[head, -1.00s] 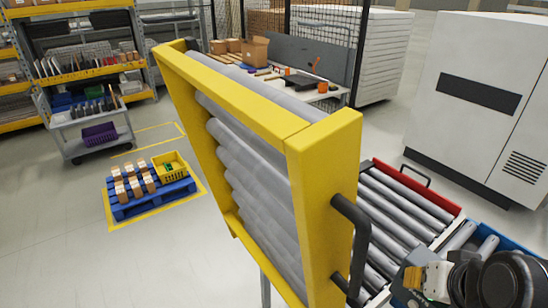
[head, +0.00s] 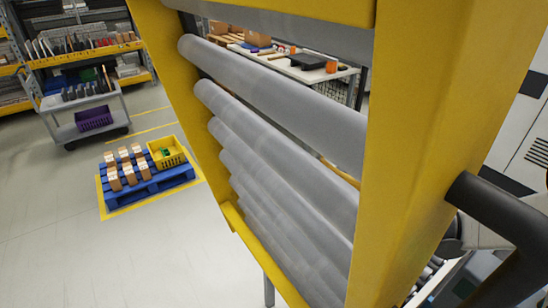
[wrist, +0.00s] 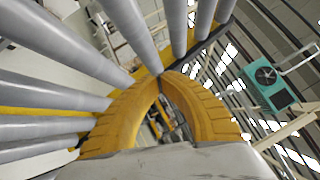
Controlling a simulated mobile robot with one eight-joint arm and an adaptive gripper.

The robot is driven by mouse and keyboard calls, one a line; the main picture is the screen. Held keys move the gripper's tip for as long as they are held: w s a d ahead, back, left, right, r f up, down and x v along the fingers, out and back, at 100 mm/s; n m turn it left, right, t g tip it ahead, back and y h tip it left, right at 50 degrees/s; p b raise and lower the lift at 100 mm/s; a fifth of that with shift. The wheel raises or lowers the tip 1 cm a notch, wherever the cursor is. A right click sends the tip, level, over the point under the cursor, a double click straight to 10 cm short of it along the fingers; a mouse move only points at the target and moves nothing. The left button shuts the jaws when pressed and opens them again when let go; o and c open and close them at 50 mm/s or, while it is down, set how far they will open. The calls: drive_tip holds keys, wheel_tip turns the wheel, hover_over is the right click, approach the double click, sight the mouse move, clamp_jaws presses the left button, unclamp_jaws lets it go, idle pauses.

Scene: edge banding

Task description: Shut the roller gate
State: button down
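The roller gate has a yellow frame (head: 412,150) with grey rollers (head: 270,120) across it. It stands raised and steeply tilted, filling the middle and right of the head view. A black bar handle (head: 500,215) sticks out from its right side, partly cut off by the picture edge. In the wrist view, my gripper (wrist: 163,76) shows two curved yellow-orange fingers with their tips together and nothing visible held between them. Grey rollers (wrist: 55,90) spread to the left of the fingers. In the head view my gripper is hidden; the handle and frame block that area.
A blue pallet (head: 150,186) with small boxes and a yellow crate (head: 166,152) stands on the floor at left. A grey cart (head: 75,128) is behind it. A workbench (head: 300,68) shows behind the gate. The floor at lower left is clear.

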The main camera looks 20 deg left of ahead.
wheel_tip(320, 180, down, 7)
drive_tip(key=w+y+b, duration=0.1)
drive_tip(key=b, duration=0.6)
drive_tip(key=shift+g, duration=0.4)
drive_tip(key=shift+s+a+r+b, duration=0.2)
drive_tip(key=shift+s+a+r, duration=0.5)
drive_tip(key=shift+a, duration=1.25)
drive_tip(key=shift+s+a+r+b, duration=0.15)
drive_tip(key=shift+s+a+r, duration=0.2)
drive_tip(key=shift+a+r, duration=1.05)
drive_tip(key=shift+s+a+r+b, duration=0.25)
drive_tip(key=shift+s+a, duration=0.3)
drive_tip(key=shift+a, duration=1.9)
